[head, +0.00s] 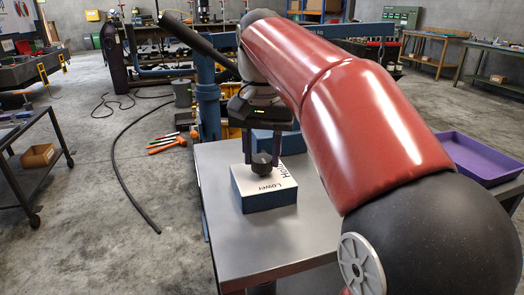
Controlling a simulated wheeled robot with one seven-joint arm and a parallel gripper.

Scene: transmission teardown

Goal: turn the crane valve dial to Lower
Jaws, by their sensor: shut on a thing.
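The crane valve is a blue box (262,200) with a white top plate (244,179), sitting on a metal table. The plate carries the words "Lower" at its front and "Hold" at its right side, the latter partly cut off by my arm. A small dark dial knob (262,164) stands on the plate. My gripper (262,158) points straight down over the box, its two thin fingers either side of the knob and shut on it. The dial's pointer and its exact setting cannot be made out.
The grey metal table (260,240) is bare in front of the box. A purple tray (480,155) lies to the right behind my red arm. A blue crane post (208,100) rises behind the table. Orange-handled tools (165,145) and a black hose lie on the floor at left.

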